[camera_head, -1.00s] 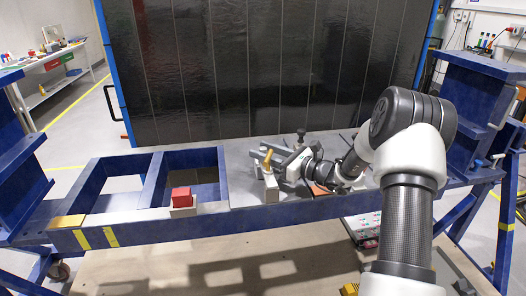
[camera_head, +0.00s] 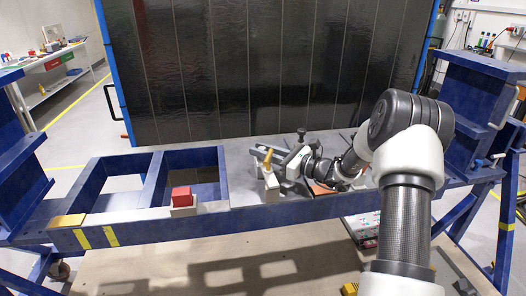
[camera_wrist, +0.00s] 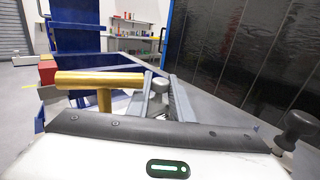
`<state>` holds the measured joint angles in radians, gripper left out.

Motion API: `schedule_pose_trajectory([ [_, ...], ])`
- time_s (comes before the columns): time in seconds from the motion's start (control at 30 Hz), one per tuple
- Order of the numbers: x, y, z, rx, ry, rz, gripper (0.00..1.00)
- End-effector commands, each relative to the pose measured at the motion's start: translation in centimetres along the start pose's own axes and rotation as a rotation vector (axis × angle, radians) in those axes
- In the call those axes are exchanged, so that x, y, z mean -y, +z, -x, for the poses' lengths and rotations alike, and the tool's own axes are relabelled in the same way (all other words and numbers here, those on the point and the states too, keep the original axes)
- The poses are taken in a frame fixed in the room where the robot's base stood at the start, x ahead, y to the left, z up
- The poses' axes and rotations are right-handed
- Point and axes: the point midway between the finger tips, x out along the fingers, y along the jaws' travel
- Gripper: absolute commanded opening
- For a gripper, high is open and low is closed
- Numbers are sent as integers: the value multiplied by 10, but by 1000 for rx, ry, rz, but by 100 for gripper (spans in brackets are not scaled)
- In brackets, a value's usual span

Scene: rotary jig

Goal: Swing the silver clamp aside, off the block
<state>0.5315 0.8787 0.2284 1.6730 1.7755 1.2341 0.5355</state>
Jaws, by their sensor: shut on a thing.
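The silver clamp (camera_wrist: 158,89) shows in the wrist view as a pale metal post between my two fingers, mostly hidden by them. My gripper (camera_wrist: 163,97) is shut on it. In the head view my gripper (camera_head: 287,155) is low over the right part of the bench, with a grey bar (camera_head: 262,142) of the clamp reaching out to its left. A brass T-shaped handle (camera_wrist: 100,79) stands just left of my fingers; it also shows in the head view (camera_head: 268,158). Below that handle is a pale grey block (camera_head: 271,187) at the bench's front edge.
A red block (camera_head: 181,192) sits on a pale base left of the clamp. A dark knob (camera_head: 301,134) stands behind my gripper. A large dark panel (camera_head: 270,70) rises behind the blue bench (camera_head: 150,230). Open frame bays lie at the left.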

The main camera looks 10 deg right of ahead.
Motion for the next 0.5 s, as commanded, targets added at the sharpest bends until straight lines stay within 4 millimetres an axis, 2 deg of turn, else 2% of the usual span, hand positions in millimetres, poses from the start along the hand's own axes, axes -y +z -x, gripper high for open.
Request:
schedule_pose_trajectory([
  [0.27, -10, -2, -9, 1, 179, 0, 0],
  [0.5, -25, -4, -18, 0, 402, 1, 0],
])
